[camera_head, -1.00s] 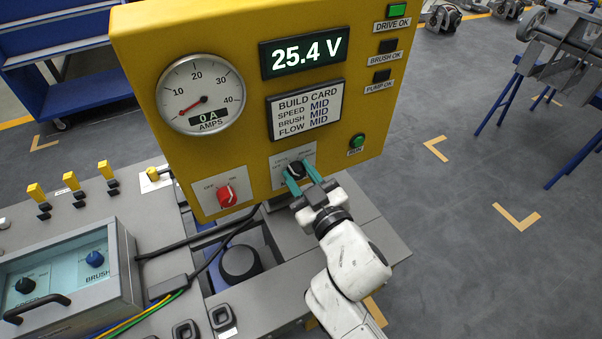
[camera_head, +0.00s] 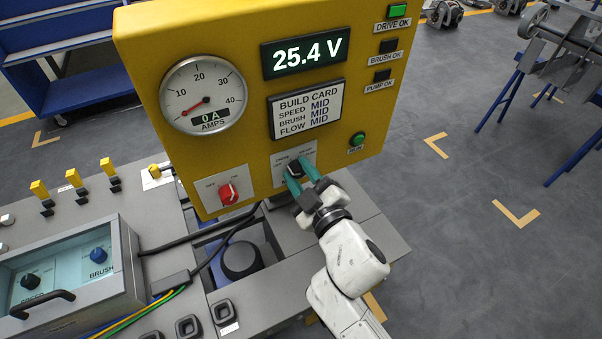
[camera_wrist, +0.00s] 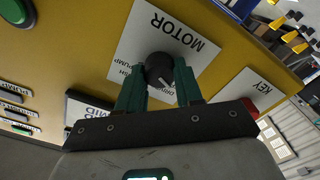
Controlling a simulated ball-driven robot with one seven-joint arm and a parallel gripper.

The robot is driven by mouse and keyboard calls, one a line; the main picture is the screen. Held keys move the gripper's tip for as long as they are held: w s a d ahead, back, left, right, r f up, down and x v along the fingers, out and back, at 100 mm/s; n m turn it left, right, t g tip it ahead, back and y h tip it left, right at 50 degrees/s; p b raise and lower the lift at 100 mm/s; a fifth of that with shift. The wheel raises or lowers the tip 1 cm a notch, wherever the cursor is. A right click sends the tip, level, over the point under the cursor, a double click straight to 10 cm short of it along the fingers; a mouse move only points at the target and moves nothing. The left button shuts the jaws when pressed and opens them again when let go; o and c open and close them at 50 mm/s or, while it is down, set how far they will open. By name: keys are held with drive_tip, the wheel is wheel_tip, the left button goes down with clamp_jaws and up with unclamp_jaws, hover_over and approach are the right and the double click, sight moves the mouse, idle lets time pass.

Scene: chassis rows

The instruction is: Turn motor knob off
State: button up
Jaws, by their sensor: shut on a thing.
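The motor knob (camera_wrist: 158,69) is a black round knob on a white plate labelled MOTOR (camera_wrist: 171,40) in the wrist view. In the head view the knob (camera_head: 295,169) sits low on the yellow panel (camera_head: 232,50), partly hidden by my fingers. My gripper (camera_head: 301,180) has its teal fingers on either side of the knob, shut on it. In the wrist view the gripper (camera_wrist: 158,84) shows the knob between the fingertips, its pale pointer line aimed toward the lower right of the picture. The plate's smaller position words are partly covered.
A red key switch (camera_head: 228,193) is left of the knob and a green RUN button (camera_head: 357,140) is right of it. The ammeter (camera_head: 203,95) reads 0 A and the display (camera_head: 303,51) shows 25.4 V. A glass-topped box (camera_head: 70,270) stands at lower left.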

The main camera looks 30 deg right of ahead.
drive_tip(key=o, duration=1)
drive_tip(key=shift+o, duration=0.2)
drive_tip(key=shift+s+f, duration=0.1)
drive_tip(key=shift+s, duration=0.4)
drive_tip(key=s+b, duration=0.2)
drive_tip(key=s, duration=0.7)
drive_tip(key=shift+s+b, duration=0.3)
drive_tip(key=shift+s, duration=0.1)
